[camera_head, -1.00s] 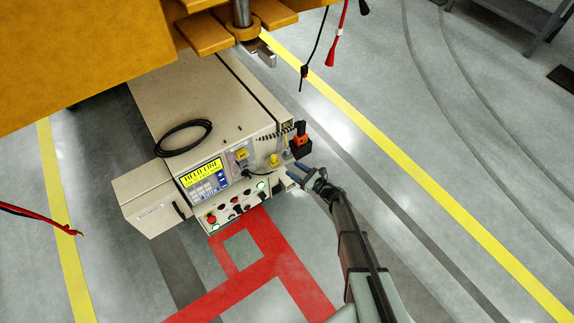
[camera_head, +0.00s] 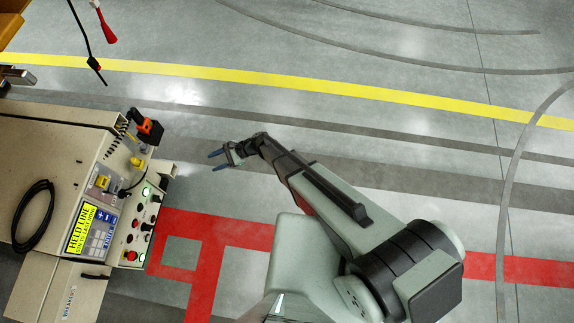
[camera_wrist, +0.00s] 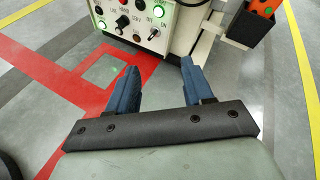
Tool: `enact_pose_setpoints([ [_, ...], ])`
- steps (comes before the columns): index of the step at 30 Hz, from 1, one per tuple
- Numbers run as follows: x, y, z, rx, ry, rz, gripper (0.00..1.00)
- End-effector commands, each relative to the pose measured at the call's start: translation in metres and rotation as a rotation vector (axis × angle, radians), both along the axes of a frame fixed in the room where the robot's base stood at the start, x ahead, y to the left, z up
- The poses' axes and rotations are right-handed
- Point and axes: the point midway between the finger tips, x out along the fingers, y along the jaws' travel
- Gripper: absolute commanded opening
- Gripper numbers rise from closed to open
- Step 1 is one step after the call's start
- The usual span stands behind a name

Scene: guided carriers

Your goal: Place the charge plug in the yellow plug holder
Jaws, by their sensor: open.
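My gripper (camera_head: 218,160) is open and empty, to the right of the cream machine, with a gap of floor between them. In the wrist view its two blue fingers (camera_wrist: 158,74) are apart below the machine's button panel. An orange and black piece (camera_head: 148,126) sits at the machine's corner; its orange part (camera_wrist: 264,7) shows in the wrist view above a black box. A small yellow fitting (camera_head: 136,162) and a yellow piece (camera_head: 103,182) are on the machine's front. I cannot tell for sure which is the charge plug and which is the yellow plug holder.
The cream machine (camera_head: 50,130) carries a coiled black cable (camera_head: 33,215), a yellow display (camera_head: 82,229) and a button panel (camera_head: 143,225). A red-tipped cable (camera_head: 104,28) hangs at the upper left. Open floor with red and yellow lines lies around my arm.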

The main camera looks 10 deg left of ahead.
Motion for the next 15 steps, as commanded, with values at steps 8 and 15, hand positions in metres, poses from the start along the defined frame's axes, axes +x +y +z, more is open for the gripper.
enact_pose_setpoints([
  [8,-0.018,-0.156,-0.019,-0.186,-0.226,0.175,0.51],
  [15,-0.051,-0.282,-0.026,-0.338,-0.352,0.372,0.51],
])
